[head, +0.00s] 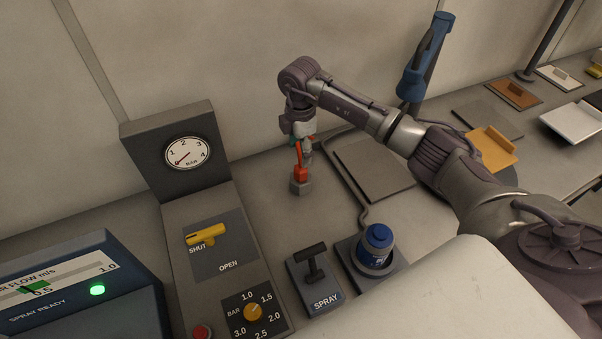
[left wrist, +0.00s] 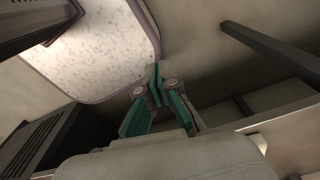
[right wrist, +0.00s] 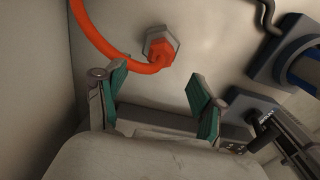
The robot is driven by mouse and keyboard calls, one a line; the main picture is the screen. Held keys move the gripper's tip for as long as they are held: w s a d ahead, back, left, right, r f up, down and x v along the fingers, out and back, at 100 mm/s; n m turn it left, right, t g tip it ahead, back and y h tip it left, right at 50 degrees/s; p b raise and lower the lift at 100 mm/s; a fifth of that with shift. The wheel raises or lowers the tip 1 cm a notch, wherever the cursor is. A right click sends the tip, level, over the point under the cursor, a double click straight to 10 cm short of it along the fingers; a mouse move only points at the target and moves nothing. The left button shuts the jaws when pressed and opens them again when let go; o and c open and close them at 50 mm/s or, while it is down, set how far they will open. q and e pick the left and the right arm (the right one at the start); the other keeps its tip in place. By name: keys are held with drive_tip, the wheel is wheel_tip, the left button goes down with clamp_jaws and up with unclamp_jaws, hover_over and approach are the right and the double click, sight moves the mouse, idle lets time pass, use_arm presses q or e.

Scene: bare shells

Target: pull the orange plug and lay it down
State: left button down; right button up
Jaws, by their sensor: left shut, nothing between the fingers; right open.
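The orange plug (head: 301,173) sits upright in a small grey socket (head: 301,188) on the bench. In the right wrist view the plug (right wrist: 161,55) is seated in a grey hexagonal socket (right wrist: 171,42), and its orange cable (right wrist: 92,35) curves away to the upper left. My right gripper (head: 303,143) is above the plug. In the right wrist view the right gripper (right wrist: 157,84) is open, with nothing between its fingers, and the plug lies beyond the fingertips. My left gripper (left wrist: 156,72) is shut and empty in the left wrist view, away from the plug.
A valve panel with a yellow handle (head: 206,235) and a gauge (head: 188,152) stands left of the plug. A spray lever (head: 313,262) and a blue canister (head: 376,244) are nearer me. A flat grey plate (head: 374,170) lies to the right. Bare bench surrounds the socket.

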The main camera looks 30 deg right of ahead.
sight(301, 167)
wheel_tip(301, 167, down, 3)
drive_tip(key=shift+s+r+b, duration=0.1)
drive_tip(key=shift+r+b, duration=0.1)
drive_tip(key=shift+b, duration=0.6)
wheel_tip(301, 167, down, 5)
drive_tip(key=b, duration=0.3)
drive_tip(key=shift+r, duration=0.2)
drive_tip(key=shift+f, duration=0.35)
use_arm(q)
drive_tip(key=f, duration=0.2)
drive_tip(key=w+f, duration=0.1)
drive_tip(key=f, duration=0.2)
drive_tip(key=shift+w+f, duration=0.15)
drive_tip(key=shift+f, duration=0.1)
drive_tip(key=shift+r, duration=0.25)
drive_tip(key=shift+w, duration=0.1)
use_arm(e)
clamp_jaws()
drive_tip(key=shift+r, duration=0.1)
use_arm(q)
drive_tip(key=shift+r, duration=0.1)
use_arm(e)
drive_tip(key=shift+r, duration=0.1)
